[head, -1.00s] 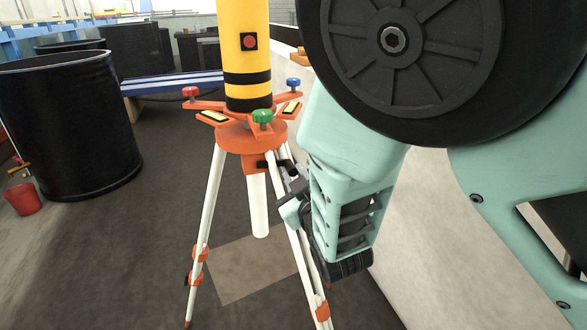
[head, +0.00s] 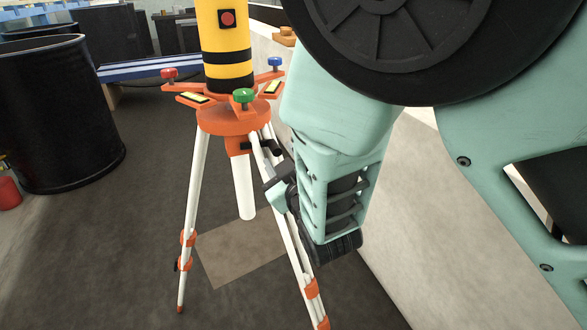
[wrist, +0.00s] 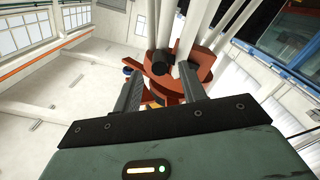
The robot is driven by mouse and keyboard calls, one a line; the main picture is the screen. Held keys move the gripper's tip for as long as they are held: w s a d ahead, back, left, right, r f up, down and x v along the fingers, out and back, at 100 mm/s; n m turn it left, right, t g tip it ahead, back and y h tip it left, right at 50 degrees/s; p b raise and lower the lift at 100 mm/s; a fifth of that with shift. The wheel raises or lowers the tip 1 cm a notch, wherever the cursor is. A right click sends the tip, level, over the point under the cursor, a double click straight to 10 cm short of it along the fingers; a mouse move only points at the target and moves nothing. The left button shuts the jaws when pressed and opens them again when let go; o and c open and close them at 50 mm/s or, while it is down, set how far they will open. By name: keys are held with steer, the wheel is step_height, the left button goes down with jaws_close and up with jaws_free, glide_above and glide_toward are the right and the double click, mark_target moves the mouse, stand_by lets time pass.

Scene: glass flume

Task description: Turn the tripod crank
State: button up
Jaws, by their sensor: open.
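The tripod has an orange head (head: 232,118), white legs with orange clamps, and a yellow-and-black instrument (head: 228,50) on top. In the head view, a small black crank part (head: 247,146) shows at the orange block under the head, partly hidden by a leg and my gripper. My gripper (head: 270,163) is open just right of that block, close to a white leg. In the wrist view, a round black end (wrist: 160,68), likely the crank's, appears between the open fingers of my gripper (wrist: 161,71). Contact cannot be told.
Red (head: 169,74), green (head: 243,96) and blue (head: 275,63) knobs ring the tripod head. A large black tub (head: 60,115) stands at left, near a red bucket (head: 9,193). A pale wall (head: 440,220) runs along the right. Dark floor lies open left of the tripod.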

steer(key=p+v, duration=1.1)
steer(key=v, duration=0.5)
steer(key=shift+s, duration=0.1)
